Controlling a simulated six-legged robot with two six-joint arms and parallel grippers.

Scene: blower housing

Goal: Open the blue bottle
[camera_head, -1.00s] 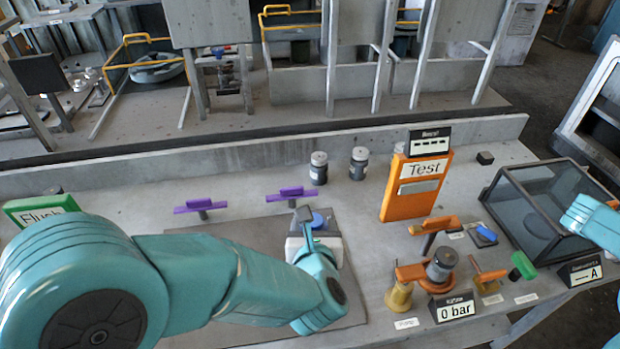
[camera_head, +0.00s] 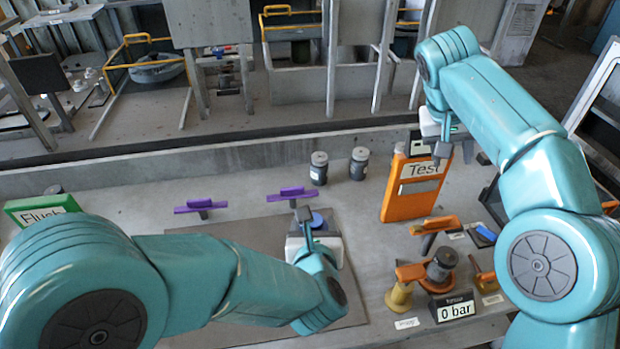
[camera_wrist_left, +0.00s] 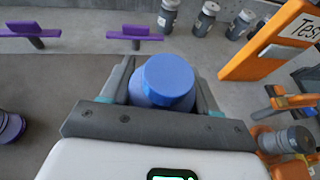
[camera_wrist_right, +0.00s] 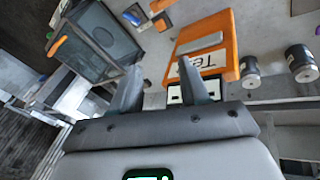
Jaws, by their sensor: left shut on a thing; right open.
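The blue bottle (camera_wrist_left: 166,85) has a round blue cap and stands between the fingers of my left gripper (camera_wrist_left: 165,90), which is shut on it. In the head view the bottle (camera_head: 318,219) shows only as a blue spot above the left wrist, over the grey mat. My left arm hides its lower part. My right gripper (camera_wrist_right: 158,88) is open and empty. In the head view my right gripper (camera_head: 442,158) hangs in front of the top of the orange Test panel, apart from the bottle.
The orange Test panel (camera_head: 409,198) stands right of the bottle. Orange valves and a 0 bar display (camera_head: 453,308) are at front right. A dark glass box (camera_wrist_right: 98,42) shows in the right wrist view.

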